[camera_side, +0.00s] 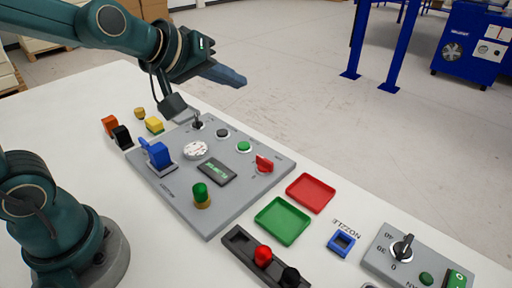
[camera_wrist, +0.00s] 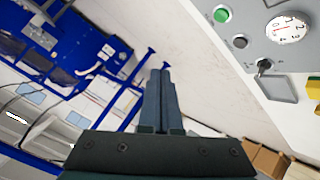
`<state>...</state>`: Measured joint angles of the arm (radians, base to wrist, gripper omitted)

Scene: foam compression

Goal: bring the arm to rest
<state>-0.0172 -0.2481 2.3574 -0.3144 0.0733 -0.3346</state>
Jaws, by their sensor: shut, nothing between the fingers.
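My gripper (camera_side: 224,74) is raised above the far end of the grey control panel (camera_side: 225,207) in the side view, pointing right, clear of everything. In the wrist view my gripper (camera_wrist: 162,75) shows its two fingers pressed together, with nothing between them. Beyond the fingers the wrist view shows floor, and the control panel (camera_wrist: 252,50) with its white dial lies at the upper right.
On the white table (camera_side: 130,80) the panel carries a blue lever, a green cylinder, buttons and a red knob. A red tray (camera_side: 311,192), a green tray (camera_side: 282,221), a dark holder, a blue nozzle block (camera_side: 341,241) and another panel stand right. Air around the gripper is free.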

